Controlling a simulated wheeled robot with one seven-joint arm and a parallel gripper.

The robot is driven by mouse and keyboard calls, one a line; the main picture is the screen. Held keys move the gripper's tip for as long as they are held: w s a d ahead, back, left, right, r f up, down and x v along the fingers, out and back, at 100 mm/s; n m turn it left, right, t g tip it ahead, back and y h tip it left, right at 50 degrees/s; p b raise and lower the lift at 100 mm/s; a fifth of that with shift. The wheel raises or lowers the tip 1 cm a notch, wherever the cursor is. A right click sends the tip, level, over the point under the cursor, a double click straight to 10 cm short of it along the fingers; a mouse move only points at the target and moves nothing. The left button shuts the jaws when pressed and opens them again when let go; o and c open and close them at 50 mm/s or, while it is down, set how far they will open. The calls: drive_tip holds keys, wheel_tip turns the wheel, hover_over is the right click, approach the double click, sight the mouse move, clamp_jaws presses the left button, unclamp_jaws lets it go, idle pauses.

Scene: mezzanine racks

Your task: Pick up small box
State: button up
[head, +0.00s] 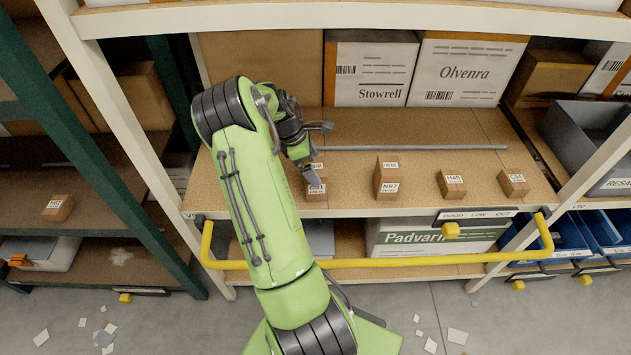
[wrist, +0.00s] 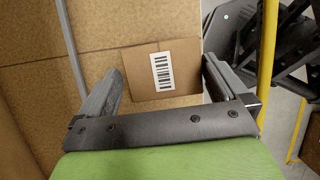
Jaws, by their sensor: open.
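Several small brown cardboard boxes stand in a row on the rack shelf in the head view. One small box (head: 317,195), its label partly legible, is at the left and partly hidden by my gripper (head: 319,154). To its right stand a taller box (head: 387,178) marked N97, a box (head: 451,184) marked H49 and another box (head: 513,182). In the wrist view, a small box (wrist: 145,84) with a barcode label lies between the open fingers of my gripper (wrist: 162,67). A gap shows at the left finger; contact at the right is unclear.
The tan shelf (head: 430,130) has a grey rod (head: 430,148) behind the boxes and larger cartons at the back. A yellow rail (head: 400,262) runs along the front below the shelf. Rack posts stand at both sides. Paper scraps lie on the floor.

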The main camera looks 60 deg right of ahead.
drive_tip(key=x, duration=0.2)
drive_tip(key=b+x, duration=0.1)
drive_tip(key=x, duration=0.2)
drive_tip(key=shift+a+f, duration=0.1)
drive_tip(key=shift+a, duration=0.1)
drive_tip(key=c, duration=0.9)
wheel_tip(320, 180, up, 10)
drive_tip(key=shift+f+p, duration=0.1)
drive_tip(key=shift+p, duration=0.95)
drive_tip(key=s+a+r+b, duration=0.1)
drive_tip(key=s+a, duration=0.3)
drive_tip(key=a, duration=0.3)
drive_tip(key=s+a+r, duration=0.1)
drive_tip(key=s+a, duration=0.2)
drive_tip(key=a, duration=0.5)
drive_tip(key=s+a+r+b, duration=0.1)
drive_tip(key=s+a, duration=0.3)
drive_tip(key=a, duration=0.4)
drive_tip(key=shift+s+a+r+b, duration=0.1)
drive_tip(key=shift+s+r+b, duration=0.05)
drive_tip(key=shift+s+b, duration=0.2)
